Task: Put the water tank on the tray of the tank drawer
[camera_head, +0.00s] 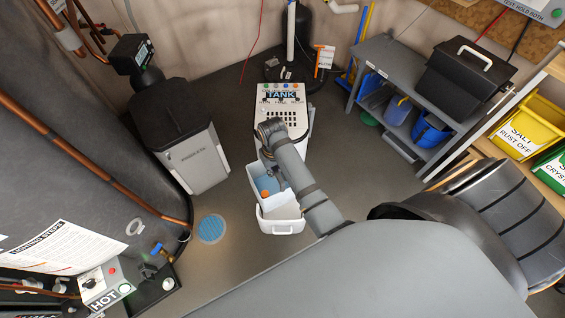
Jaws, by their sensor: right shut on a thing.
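The white heater unit labelled TANK (284,100) stands on the floor at the centre back. Its white tank drawer (283,226) is pulled out toward me, with the handle at the front end. The light-blue water tank (257,172), with an orange cap, is at the drawer, between its front end and the unit. My right gripper (269,167) is shut on the tank from above. My arm hides part of the tank and the unit's front. I cannot tell whether the tank touches the tray. My left gripper is not in view.
A dark-topped grey unit (190,150) stands to the left. A grey shelf (405,70) with blue buckets stands at the right. A round blue floor grate (211,229) lies left of the drawer.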

